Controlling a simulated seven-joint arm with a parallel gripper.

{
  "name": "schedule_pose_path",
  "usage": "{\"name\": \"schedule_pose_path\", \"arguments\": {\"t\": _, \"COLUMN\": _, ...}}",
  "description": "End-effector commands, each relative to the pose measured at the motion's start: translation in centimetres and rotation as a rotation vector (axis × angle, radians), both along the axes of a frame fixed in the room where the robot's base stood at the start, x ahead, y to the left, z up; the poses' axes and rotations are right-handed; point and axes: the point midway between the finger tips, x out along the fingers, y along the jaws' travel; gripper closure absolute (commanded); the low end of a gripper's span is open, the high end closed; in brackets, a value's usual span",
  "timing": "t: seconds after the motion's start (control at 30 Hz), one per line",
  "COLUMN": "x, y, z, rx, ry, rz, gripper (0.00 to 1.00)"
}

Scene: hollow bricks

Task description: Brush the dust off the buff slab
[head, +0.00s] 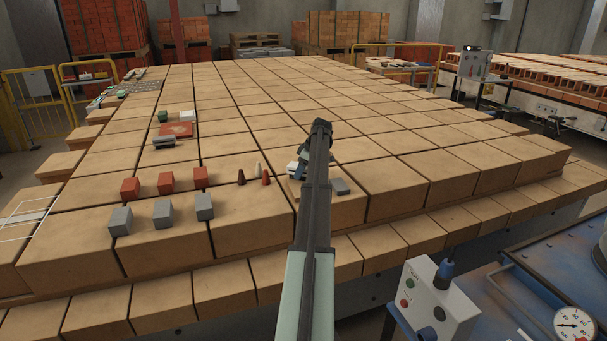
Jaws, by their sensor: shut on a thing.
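My gripper (299,170) is low over the near middle of the block-topped table (228,133), partly hidden by my own arm. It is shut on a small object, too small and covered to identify. A pale patch shows right by the jaws. A flat grey piece (340,186) lies just right of my arm.
Several red cubes (166,183) and grey cubes (163,213) stand at the near left. Small dark red cones (241,177) and a pale cone (257,170) stand left of my gripper. A grey block (164,142) lies before the reddish slab. The table's right side is clear.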

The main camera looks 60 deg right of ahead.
Motion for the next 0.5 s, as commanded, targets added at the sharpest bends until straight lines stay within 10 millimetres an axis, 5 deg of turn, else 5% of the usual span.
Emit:
{"name": "schedule_pose_path", "arguments": {"t": 0.07, "x": -0.1, "y": 0.0, "z": 2.0, "rx": -0.002, "ry": -0.001, "rz": -0.001, "gripper": 0.62}}
{"name": "schedule_pose_path", "arguments": {"t": 0.5, "x": -0.1, "y": 0.1, "z": 5.7, "rx": -0.001, "ry": 0.0, "rz": 0.0, "gripper": 0.62}}
